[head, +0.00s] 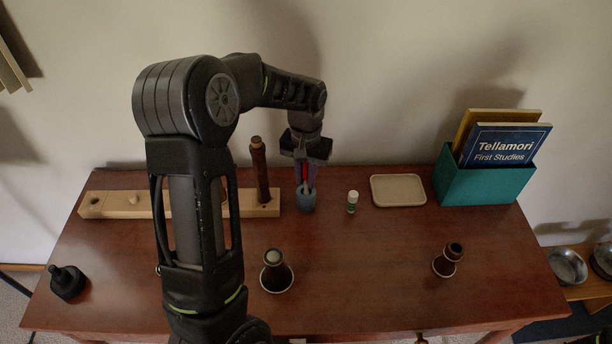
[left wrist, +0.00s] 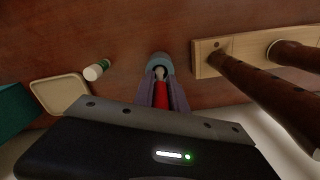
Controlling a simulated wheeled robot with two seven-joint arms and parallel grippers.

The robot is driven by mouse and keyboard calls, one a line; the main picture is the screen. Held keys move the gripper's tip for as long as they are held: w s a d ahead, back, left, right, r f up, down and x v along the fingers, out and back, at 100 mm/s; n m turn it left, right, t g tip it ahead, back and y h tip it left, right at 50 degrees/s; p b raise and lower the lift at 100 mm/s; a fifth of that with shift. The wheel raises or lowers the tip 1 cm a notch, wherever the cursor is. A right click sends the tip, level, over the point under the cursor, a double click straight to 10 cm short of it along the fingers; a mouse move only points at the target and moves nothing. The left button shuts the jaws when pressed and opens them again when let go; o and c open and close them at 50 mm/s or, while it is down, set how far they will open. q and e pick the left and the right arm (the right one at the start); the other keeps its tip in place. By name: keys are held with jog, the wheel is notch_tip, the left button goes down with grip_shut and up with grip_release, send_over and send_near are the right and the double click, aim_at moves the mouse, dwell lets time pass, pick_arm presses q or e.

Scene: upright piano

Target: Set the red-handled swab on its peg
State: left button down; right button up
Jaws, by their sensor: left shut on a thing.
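The red-handled swab (head: 305,173) stands roughly upright at the blue-grey cup (head: 306,201). Its red handle (left wrist: 161,93) also shows in the left wrist view, with a pale end at the mouth of the cup (left wrist: 160,62). My left gripper (head: 305,182) is shut on the handle, its fingers on both sides, just above the cup. Whether the swab's lower end is inside the cup is hard to tell. A pale wooden peg board (head: 150,206) lies left of the cup, partly hidden by my left arm. Which peg belongs to the swab is unclear. My right gripper is out of view.
A dark wooden tube (head: 260,172) stands on the board close left of the gripper. A white-capped bottle (head: 352,203), shallow tray (head: 398,177) and teal book box (head: 487,187) are right. Dark flared pieces (head: 276,280) (head: 445,265) stand in front. The middle right table is clear.

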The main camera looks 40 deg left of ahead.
pick_arm(q)
jog(key=shift+f+b, duration=0.6)
jog(key=shift+f, duration=0.35)
dwell(0.4)
jog(key=c, duration=1.3)
grip_release()
jog(key=shift+r, duration=3.95)
